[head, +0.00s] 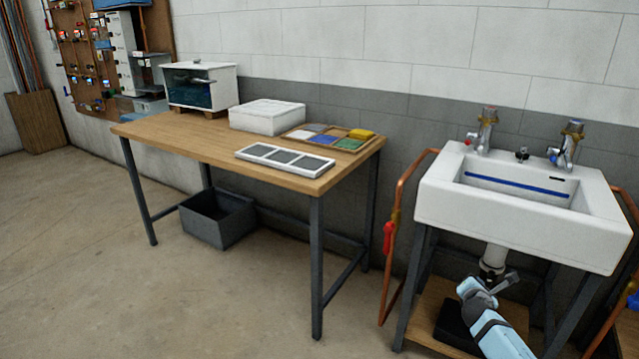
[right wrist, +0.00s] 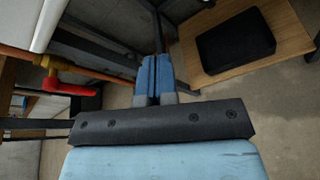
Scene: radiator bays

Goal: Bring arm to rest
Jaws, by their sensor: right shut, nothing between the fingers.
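My right arm comes into the head view from the bottom right. My right gripper (head: 508,280) is in front of the white sink's (head: 437,203) underside, near the drain pipe (head: 493,262). In the right wrist view the blue fingers of the right gripper (right wrist: 154,72) are together with nothing between them. They touch no object that I can make out. My left gripper is in neither view.
A copper pipe with a red valve handle (head: 388,237) stands left of the sink. A black tray (right wrist: 235,42) lies on the wooden shelf (right wrist: 290,50) under it. The workbench (head: 190,140) holds a white box (head: 266,117) and framed panel (head: 285,160).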

